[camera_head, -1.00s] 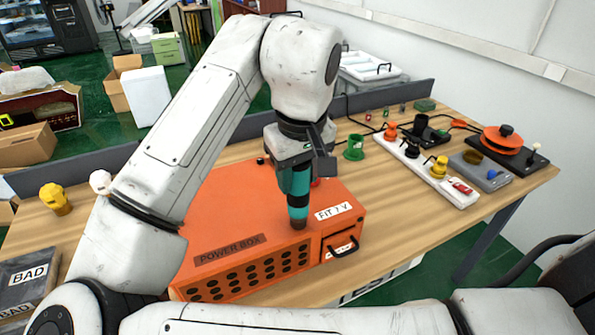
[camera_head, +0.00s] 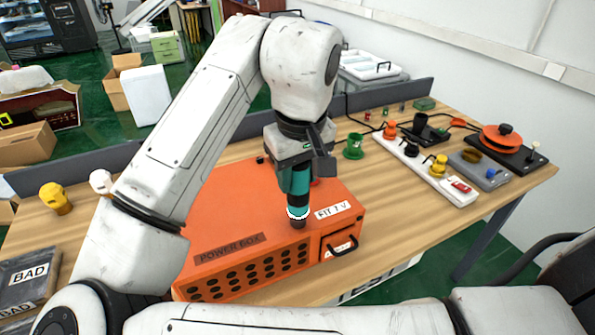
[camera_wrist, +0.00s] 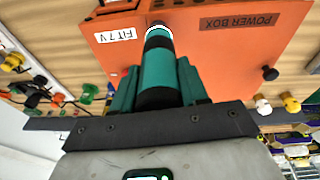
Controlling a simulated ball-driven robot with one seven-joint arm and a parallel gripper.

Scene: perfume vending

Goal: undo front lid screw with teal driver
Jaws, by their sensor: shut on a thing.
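My gripper (camera_head: 294,178) is shut on the teal driver (camera_head: 300,190), which points down at the front part of the lid. A white ring glows near the driver's lower end. In the wrist view, the driver (camera_wrist: 158,75) runs between my gripper's fingers (camera_wrist: 157,88) toward the front edge of the box (camera_wrist: 215,50). The front lid screw is hidden under the driver tip.
A white power strip (camera_head: 425,170) with coloured plugs lies to the right. A yellow knob-like part (camera_head: 55,198) and grey "BAD" boxes (camera_head: 30,275) are at left.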

